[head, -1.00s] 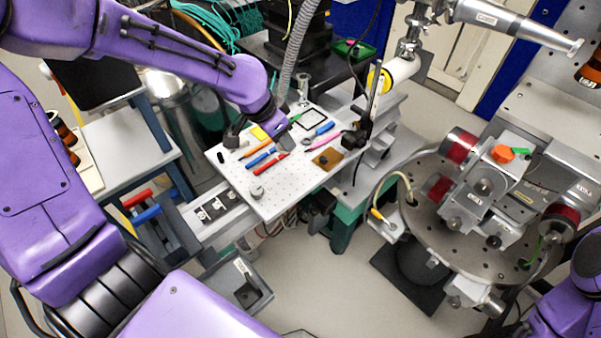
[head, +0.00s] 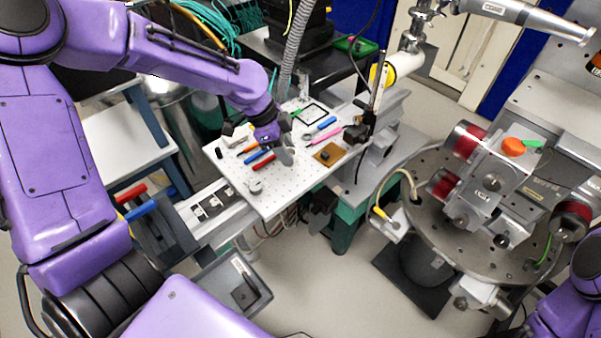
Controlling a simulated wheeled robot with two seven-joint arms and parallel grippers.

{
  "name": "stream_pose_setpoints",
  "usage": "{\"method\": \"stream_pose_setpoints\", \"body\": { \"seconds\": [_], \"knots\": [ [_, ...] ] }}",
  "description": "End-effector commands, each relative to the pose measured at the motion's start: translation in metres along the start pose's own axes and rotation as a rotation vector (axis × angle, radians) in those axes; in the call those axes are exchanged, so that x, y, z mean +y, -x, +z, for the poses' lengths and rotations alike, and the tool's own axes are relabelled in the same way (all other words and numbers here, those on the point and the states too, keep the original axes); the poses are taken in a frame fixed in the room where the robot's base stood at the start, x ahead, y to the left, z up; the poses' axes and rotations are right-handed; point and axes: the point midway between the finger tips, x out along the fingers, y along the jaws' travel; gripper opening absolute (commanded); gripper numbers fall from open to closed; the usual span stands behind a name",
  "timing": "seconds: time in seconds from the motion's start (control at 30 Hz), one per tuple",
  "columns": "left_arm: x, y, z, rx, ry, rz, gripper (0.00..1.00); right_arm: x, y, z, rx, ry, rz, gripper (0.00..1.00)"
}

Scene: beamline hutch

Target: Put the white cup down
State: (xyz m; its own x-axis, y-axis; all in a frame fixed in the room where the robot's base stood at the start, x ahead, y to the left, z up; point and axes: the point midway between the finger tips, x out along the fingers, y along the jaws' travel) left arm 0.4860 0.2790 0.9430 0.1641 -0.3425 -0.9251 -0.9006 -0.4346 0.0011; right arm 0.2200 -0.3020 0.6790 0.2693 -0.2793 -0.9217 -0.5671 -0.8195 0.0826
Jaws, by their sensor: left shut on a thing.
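My left gripper (head: 279,148) reaches in from the upper left and points down, low over the perforated white board (head: 290,190). It is shut on a small pale thing (head: 286,157), most likely the white cup, mostly hidden by the gripper. I cannot tell whether its base touches the board. Pens and tools lie close around the gripper. Part of my right arm shows at the lower right edge; its gripper is out of view.
A red pen (head: 264,168), a pink tool (head: 325,139) and a brown square plate (head: 327,154) lie on the board. A small metal knob (head: 256,187) stands near its front edge. The board's front right part is clear. A round instrument stage (head: 430,220) stands to the right.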

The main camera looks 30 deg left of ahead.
Motion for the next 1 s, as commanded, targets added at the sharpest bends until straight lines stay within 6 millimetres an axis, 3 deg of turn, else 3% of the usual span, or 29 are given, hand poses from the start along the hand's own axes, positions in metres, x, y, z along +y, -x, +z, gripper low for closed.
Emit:
{"method": "stream_pose_setpoints", "body": {
  "seconds": [0.1,0.27,0.43,0.83,0.87,0.9,1.0],
  "knots": [
    [-0.001,-0.027,-0.008,-0.002,0.002,0.003,0.01,0.0,0.002,-0.001,-0.001,0.0,0.0,0.43],
    [-0.003,-0.046,-0.014,-0.002,0.0,0.001,0.01,0.0,0.003,-0.001,-0.001,0.0,0.0,0.43],
    [-0.003,-0.071,-0.006,0.0,0.003,0.002,0.01,0.001,0.011,-0.004,-0.001,0.0,0.0,0.43],
    [-0.003,-0.08,-0.002,0.0,0.0,-0.002,0.01,0.001,0.008,-0.003,-0.001,0.0,0.0,0.43],
    [-0.003,-0.079,-0.002,0.0,0.0,-0.002,0.47,0.001,0.009,-0.003,-0.001,0.0,0.0,0.43],
    [-0.003,-0.079,-0.002,0.0,0.0,-0.002,0.6,0.001,0.009,-0.003,-0.001,0.0,0.0,0.43],
    [-0.003,-0.079,-0.002,0.0,0.0,-0.002,0.63,0.001,0.009,-0.003,-0.001,0.0,0.0,0.43]
  ]
}}
